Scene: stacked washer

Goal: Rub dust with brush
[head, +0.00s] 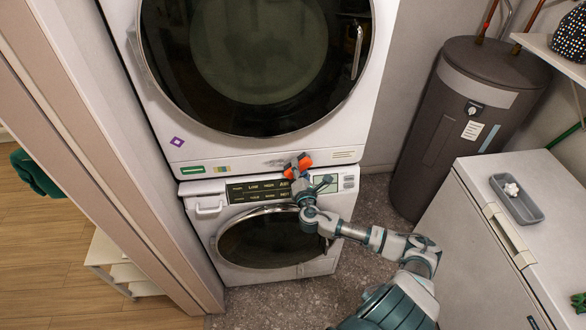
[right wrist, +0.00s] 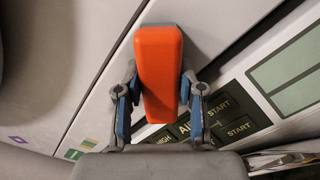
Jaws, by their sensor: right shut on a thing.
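An orange brush (head: 298,165) is held in my right gripper (head: 300,180), at the seam between the two stacked machines. In the right wrist view the brush (right wrist: 158,70) sits between both fingers of the gripper (right wrist: 160,105), its far end against or very near the white panel. In the wrist view I cannot make out the dust clearly. My left gripper is not in view.
The lower washer (head: 210,228) has a control panel close below my gripper. A water heater (head: 465,110) stands at the right. A white chest (head: 500,200) carries a grey tray (head: 515,205). A door frame (head: 110,170) borders the left.

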